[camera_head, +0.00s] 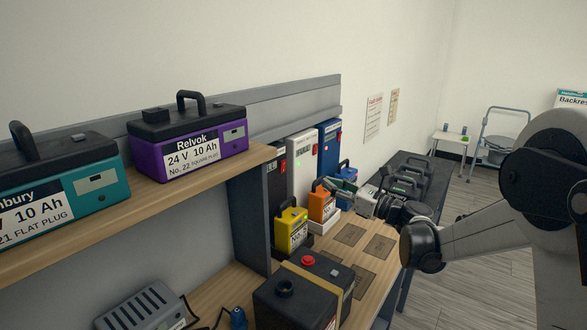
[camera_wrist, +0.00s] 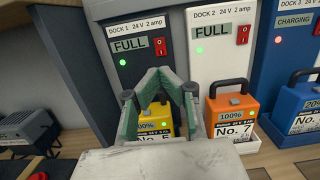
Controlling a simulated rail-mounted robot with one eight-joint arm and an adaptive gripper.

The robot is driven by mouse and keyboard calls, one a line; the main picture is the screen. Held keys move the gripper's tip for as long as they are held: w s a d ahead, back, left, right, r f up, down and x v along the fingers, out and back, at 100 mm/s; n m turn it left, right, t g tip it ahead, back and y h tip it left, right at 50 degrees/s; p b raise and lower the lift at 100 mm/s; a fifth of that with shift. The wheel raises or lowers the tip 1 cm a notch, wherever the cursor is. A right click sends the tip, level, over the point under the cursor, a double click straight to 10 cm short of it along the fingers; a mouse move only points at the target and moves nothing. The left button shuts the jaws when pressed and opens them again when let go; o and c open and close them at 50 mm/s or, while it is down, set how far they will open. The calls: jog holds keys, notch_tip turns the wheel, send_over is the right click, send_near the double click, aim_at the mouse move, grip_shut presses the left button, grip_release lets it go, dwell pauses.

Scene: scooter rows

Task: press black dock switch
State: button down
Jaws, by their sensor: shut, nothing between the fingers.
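The black dock, DOCK 1 (camera_wrist: 92,35), stands at the left of the dock row in the wrist view. Its red rocker switch (camera_wrist: 160,46) is right of the FULL sign; a green light glows at lower left. In the head view the black dock (camera_head: 272,188) is partly hidden, with its red switch (camera_head: 283,166) visible. A yellow battery (camera_wrist: 160,118) sits in front of it, partly hidden by my fingers. My gripper (camera_wrist: 158,72) is shut and empty, its green fingertips appearing below the switch; contact is not visible. In the head view my gripper (camera_head: 332,185) is near the orange battery.
White DOCK 2 (camera_wrist: 206,77) holds an orange battery (camera_wrist: 230,112) and reads FULL. Blue DOCK 3 (camera_wrist: 288,60) reads CHARGING, with a blue battery (camera_wrist: 300,102) in front. A dark box with a red knob (camera_head: 308,261) stands nearer on the bench. A shelf with purple battery (camera_head: 190,145) is left.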

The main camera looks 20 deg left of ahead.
aim_at(285, 163)
jog(key=x, duration=1.4)
jog(key=shift+w+b, duration=0.1)
jog(key=shift+b, duration=0.2)
